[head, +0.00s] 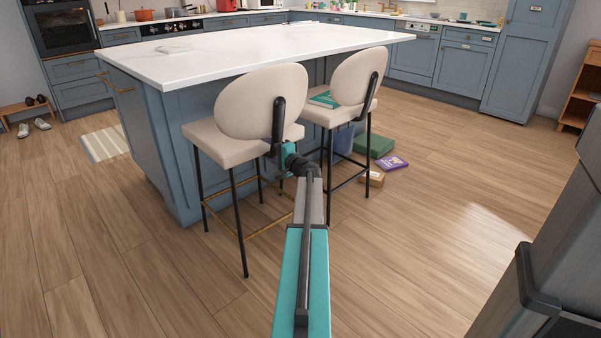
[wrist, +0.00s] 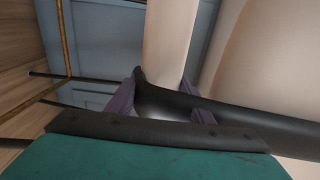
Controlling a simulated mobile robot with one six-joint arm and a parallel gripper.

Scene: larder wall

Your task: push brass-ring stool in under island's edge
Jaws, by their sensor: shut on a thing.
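The brass-ring stool (head: 222,148) is the left of two cream stools, upright on black legs with a brass foot bar (head: 265,226). It stands in front of the blue island, whose white top (head: 240,52) lies beyond its backrest. How far its seat is under the edge is hard to tell. My gripper (head: 277,146) is behind the backrest at the black back support. In the wrist view its purple fingers (wrist: 160,106) are shut on that black support (wrist: 235,117); the brass bar (wrist: 65,40) shows at left.
A second cream stool (head: 357,77) stands close on the right, a green book (head: 323,99) on its seat. A green box (head: 375,145), purple box (head: 391,163) and cardboard box (head: 371,177) lie on the floor beyond it. Floor at left and front is clear.

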